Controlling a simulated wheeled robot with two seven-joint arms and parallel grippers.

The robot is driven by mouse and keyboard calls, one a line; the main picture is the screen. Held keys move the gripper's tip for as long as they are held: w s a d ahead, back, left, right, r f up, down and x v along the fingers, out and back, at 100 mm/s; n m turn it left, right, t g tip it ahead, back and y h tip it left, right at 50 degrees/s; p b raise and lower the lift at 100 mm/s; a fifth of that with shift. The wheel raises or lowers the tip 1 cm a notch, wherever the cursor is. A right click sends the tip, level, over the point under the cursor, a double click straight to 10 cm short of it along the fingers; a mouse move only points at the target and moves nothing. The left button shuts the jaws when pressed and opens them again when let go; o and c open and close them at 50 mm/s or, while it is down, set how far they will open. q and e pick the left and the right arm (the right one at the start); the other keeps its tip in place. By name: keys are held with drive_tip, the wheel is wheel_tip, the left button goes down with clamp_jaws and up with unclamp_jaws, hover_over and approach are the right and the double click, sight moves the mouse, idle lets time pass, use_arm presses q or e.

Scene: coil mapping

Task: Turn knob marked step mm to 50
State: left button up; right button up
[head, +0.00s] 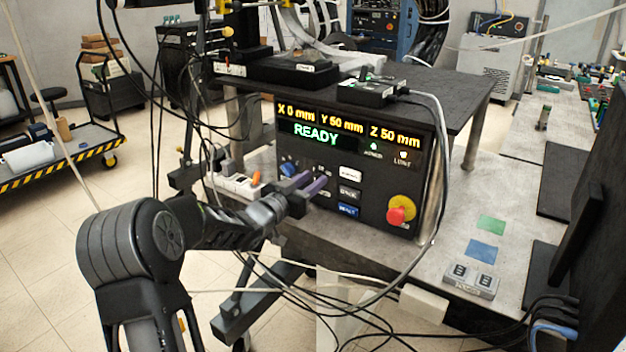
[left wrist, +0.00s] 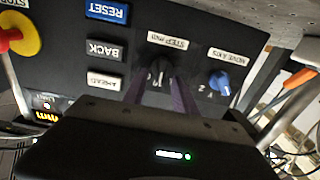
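The step mm knob (left wrist: 160,72) is black and sits on the dark control panel (head: 352,218), below its white label in the upside-down left wrist view. Marks around its dial are too small to read surely. My left gripper (head: 312,183) faces the panel, with its purple fingers apart. In the left wrist view its fingertips (left wrist: 159,86) lie on either side of the step knob; I cannot tell if they touch it. The blue move axis knob (left wrist: 220,82) is beside it. The display (head: 345,127) reads X 0 mm, Y 50 mm, Z 50 mm, READY. My right gripper is not in view.
A red and yellow stop button (head: 401,210) is at the panel's lower right. White and blue buttons, including RESET (left wrist: 107,11), are close to the step knob. Cables (head: 440,170) hang around the panel. A bench (head: 497,210) extends to the right.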

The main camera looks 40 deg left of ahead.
use_arm(q)
drive_tip(key=shift+w, duration=0.4)
drive_tip(key=shift+c, duration=0.4)
clamp_jaws()
